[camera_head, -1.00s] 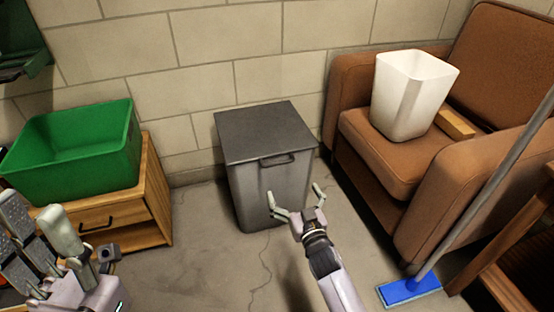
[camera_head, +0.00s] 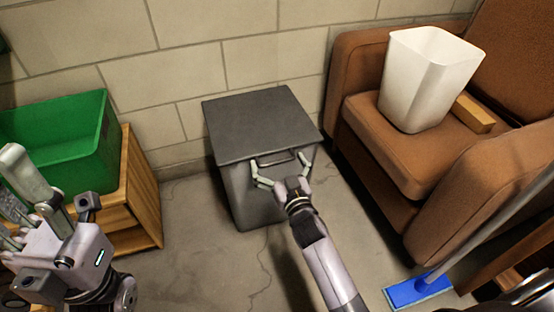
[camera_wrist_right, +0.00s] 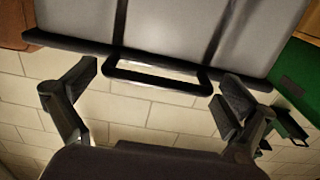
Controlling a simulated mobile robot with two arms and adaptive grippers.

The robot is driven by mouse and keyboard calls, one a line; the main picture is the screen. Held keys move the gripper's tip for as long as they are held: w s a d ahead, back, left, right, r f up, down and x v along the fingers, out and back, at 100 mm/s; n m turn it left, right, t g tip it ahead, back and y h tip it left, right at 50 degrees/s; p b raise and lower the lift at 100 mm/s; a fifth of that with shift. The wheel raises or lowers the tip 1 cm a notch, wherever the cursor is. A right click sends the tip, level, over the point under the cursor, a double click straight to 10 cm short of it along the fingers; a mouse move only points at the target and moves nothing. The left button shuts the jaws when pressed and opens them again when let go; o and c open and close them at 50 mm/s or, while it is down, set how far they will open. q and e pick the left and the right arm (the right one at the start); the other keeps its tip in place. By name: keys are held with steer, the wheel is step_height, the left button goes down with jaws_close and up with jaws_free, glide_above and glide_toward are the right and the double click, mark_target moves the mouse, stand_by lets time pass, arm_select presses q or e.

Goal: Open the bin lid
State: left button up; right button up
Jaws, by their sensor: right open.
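The grey bin (camera_head: 240,190) stands on the floor against the wall, its dark flat lid (camera_head: 258,120) shut. A dark handle (camera_head: 275,160) sticks out from the lid's front edge; it also shows in the right wrist view (camera_wrist_right: 158,83). My right gripper (camera_head: 280,167) is open, its fingers spread on either side of the handle. In the right wrist view the fingers (camera_wrist_right: 158,85) flank the handle's two ends, and nothing is between them but the handle. My left gripper (camera_head: 40,205) is at the lower left, away from the bin; its opening is unclear.
A green crate (camera_head: 60,150) sits on a wooden cabinet (camera_head: 145,195) at left. A brown armchair (camera_head: 380,150) at right holds a white bin (camera_head: 415,85) and a wooden block (camera_head: 473,113). A blue mop head (camera_head: 418,291) lies on the floor at right.

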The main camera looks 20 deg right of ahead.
steer(key=shift+c, duration=0.2)
steer(key=shift+r, duration=0.1)
steer(key=c, duration=1.4)
